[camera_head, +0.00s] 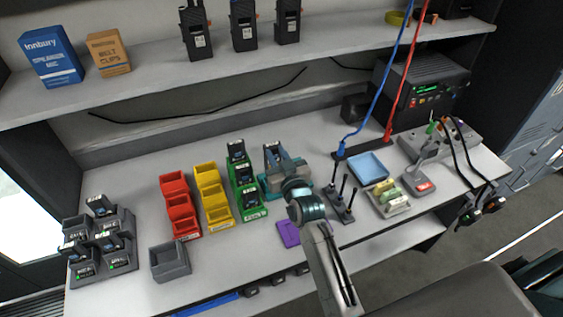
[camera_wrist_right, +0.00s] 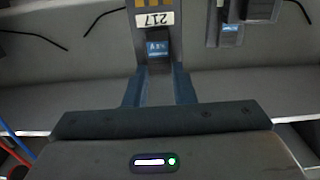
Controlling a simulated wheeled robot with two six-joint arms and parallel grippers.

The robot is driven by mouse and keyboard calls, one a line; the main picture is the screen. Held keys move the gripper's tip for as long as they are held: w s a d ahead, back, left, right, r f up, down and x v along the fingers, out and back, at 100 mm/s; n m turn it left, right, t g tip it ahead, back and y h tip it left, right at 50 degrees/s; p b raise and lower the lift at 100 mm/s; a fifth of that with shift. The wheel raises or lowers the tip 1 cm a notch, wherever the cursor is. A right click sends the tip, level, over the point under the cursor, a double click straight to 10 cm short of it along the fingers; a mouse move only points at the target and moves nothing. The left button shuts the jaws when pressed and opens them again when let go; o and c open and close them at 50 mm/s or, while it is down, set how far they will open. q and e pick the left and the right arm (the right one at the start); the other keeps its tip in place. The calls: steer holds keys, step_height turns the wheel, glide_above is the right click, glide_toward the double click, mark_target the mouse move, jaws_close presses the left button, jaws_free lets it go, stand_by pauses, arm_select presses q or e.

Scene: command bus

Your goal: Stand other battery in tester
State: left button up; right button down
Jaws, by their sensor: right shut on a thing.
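My right gripper (camera_head: 273,170) is above the bench, just right of the green bins. It is shut on a dark battery (camera_head: 271,150) that stands up between its fingers. In the right wrist view the gripper fingers (camera_wrist_right: 158,78) are close around the battery (camera_wrist_right: 156,48), which has a blue label and a white tag reading 217 upside down. Other dark batteries (camera_head: 237,149) stand in the green bins (camera_head: 256,213). I cannot tell for sure which device is the tester; a grey unit with a red front (camera_head: 422,187) sits at the right. My left gripper is not in view.
A dark rack (camera_head: 123,262) with several batteries stands at far left, beside an empty grey bin (camera_head: 170,262). Red (camera_head: 186,228) and yellow (camera_head: 220,217) bins are left of the green ones. A blue tray (camera_head: 368,167) and upright black antennas (camera_head: 341,197) stand right of my arm.

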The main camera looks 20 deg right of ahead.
steer(key=shift+s+f, duration=0.1)
steer(key=shift+f, duration=0.1)
steer(key=shift+f+b, duration=0.55)
steer(key=shift+b, duration=0.15)
steer(key=shift+f+b, duration=2.9)
steer(key=shift+f, duration=0.4)
steer(key=shift+f, duration=0.25)
steer(key=c, duration=1.1)
jaws_free()
steer(key=shift+c, duration=0.2)
